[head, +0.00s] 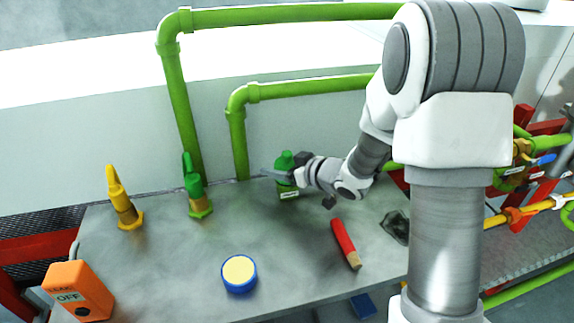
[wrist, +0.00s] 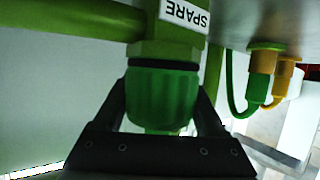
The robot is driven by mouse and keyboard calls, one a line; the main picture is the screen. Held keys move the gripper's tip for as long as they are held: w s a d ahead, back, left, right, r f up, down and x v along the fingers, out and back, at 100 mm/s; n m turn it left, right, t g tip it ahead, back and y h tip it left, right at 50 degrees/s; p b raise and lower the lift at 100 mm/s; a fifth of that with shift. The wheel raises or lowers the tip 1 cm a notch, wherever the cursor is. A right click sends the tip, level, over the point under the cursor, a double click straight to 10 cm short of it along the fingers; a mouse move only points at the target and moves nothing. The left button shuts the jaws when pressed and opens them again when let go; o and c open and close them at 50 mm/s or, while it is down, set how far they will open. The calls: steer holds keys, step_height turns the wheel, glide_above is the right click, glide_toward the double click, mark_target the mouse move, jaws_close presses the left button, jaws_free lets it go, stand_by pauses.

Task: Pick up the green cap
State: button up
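The green cap (wrist: 162,95) is ribbed. In the wrist view it sits, above a thin black ring, on a green fitting (wrist: 166,48) with a white label reading SPARE. In the head view the fitting (head: 288,191) stands upright near the back of the grey table, with the cap (head: 285,160) on top. My gripper (wrist: 163,105) is at the cap, one dark finger on each side of it. I cannot tell whether the fingers touch the cap. In the head view my gripper (head: 284,174) reaches the cap from the right and partly hides it.
Yellow (head: 118,196) and green (head: 196,190) connectors stand left on the table (head: 180,265). Green pipes (head: 240,140) run behind. A blue-rimmed yellow disc (head: 239,272), a red stick (head: 344,240) and an orange OFF box (head: 80,290) are in front. Clear table lies between them.

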mark_target(284, 153)
steer(key=c, duration=0.7)
steer(key=shift+r, duration=0.65)
step_height(284, 153, up, 3)
steer(key=shift+f+p, duration=0.1)
steer(key=shift+p, duration=0.7)
steer(key=shift+h, duration=0.3)
steer(key=s+d+r+p, duration=0.1)
steer(key=d+r, duration=0.1)
steer(key=d, duration=0.1)
steer(key=s+d+r+p, duration=0.1)
steer(key=d+r, duration=0.1)
steer(key=d, duration=0.2)
steer(key=s+d+r+p, duration=0.1)
steer(key=d+r, duration=0.2)
steer(key=d, duration=0.1)
